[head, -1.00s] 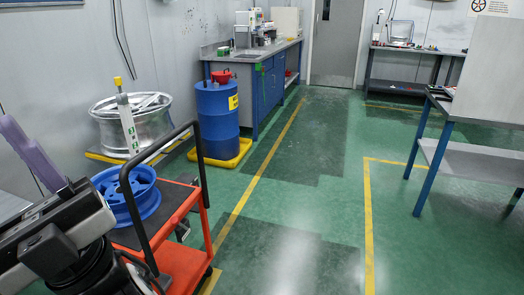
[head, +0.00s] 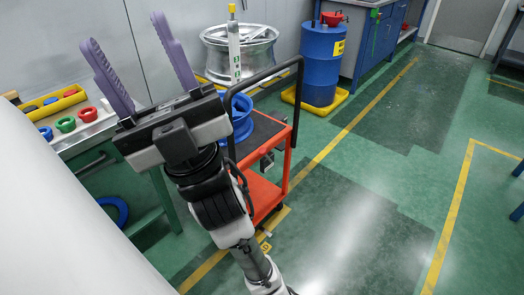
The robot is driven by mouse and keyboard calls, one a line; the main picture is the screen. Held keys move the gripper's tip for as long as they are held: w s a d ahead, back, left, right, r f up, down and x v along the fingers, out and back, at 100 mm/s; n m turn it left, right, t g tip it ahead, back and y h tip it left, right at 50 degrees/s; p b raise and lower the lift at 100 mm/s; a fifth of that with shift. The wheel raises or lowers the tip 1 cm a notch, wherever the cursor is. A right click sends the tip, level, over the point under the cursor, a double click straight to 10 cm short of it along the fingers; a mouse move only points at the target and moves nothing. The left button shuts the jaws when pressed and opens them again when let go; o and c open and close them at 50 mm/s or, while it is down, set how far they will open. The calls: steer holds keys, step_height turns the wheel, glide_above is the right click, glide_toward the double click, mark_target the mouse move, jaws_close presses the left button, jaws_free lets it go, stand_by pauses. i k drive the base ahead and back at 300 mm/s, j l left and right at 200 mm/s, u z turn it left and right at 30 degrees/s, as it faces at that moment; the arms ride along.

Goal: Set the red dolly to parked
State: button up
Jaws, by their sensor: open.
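The red dolly (head: 262,195) stands left of centre in the head view. It is a two-level cart with a black push handle (head: 302,100) and a dark top deck. A blue wheel rim (head: 241,122) sits on its top deck, partly hidden by my arm and the handle. My gripper (head: 125,32) has two purple fingers spread wide apart, with nothing between them. It is raised to the left of the dolly and apart from its handle. My arm hides the dolly's left side and part of its lower shelf.
A bench (head: 90,128) with coloured rings stands at the left. A silver wheel (head: 240,57) and a blue drum (head: 321,65) on a yellow tray (head: 322,104) stand behind the dolly. Yellow floor lines run nearby. The green floor to the right is clear.

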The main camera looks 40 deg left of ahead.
mark_target(267, 132)
steer(key=i+j, duration=0.25)
steer(key=i, duration=0.15)
steer(key=i+j+u, duration=0.1)
steer(key=i+j, duration=0.15)
steer(key=i, duration=0.15)
